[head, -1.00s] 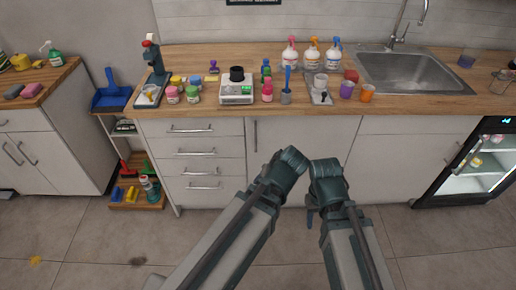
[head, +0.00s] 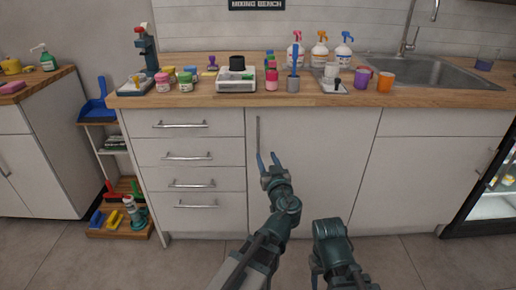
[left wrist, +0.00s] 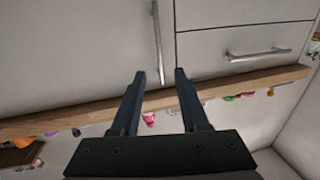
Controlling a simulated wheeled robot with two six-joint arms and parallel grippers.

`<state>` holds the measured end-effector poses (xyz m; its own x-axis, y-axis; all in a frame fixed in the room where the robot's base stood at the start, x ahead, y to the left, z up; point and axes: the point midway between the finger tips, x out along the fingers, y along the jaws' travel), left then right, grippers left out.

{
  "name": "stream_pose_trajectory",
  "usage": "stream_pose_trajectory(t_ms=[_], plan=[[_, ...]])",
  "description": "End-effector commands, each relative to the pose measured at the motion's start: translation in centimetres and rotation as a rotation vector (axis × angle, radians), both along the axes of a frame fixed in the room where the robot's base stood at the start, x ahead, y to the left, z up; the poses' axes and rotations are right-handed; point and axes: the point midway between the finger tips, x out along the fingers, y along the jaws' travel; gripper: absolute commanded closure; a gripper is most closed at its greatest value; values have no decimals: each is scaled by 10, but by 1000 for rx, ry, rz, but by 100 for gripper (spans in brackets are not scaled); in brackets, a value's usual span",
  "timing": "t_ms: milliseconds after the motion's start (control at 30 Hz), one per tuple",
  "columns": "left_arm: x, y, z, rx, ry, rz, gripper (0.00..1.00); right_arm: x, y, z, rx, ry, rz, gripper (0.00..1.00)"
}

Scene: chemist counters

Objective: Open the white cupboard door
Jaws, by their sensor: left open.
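The white cupboard door (head: 318,165) is shut under the counter, right of the drawers. Its thin vertical grey handle (head: 257,133) is near the door's upper left edge. My left gripper (head: 267,157) is open and empty, its fingertips pointing up just below the handle in the head view. In the left wrist view the open fingers (left wrist: 160,74) point toward the handle (left wrist: 158,40), which lies beyond the tips, roughly in line with the gap; they look apart from it. My right arm is folded at the bottom of the head view; its fingers cannot be made out.
White drawers (head: 190,172) with bar handles adjoin the door on the left. The wooden counter (head: 215,98) above carries bottles, jars and a scale (head: 236,84). A glass-front fridge (head: 487,190) stands at the far right. The floor before the door is open.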

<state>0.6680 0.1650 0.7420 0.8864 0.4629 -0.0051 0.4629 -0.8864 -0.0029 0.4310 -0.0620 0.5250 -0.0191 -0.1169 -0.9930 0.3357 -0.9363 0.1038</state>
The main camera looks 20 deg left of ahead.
Motion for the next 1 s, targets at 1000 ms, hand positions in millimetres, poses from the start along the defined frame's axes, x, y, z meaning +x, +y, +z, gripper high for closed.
stream_pose_trajectory(t_ms=[1000], plan=[[117, 59, 0, 0, -6, -2, 55, 0, 0, -1, 0, 0, 0, 50]])
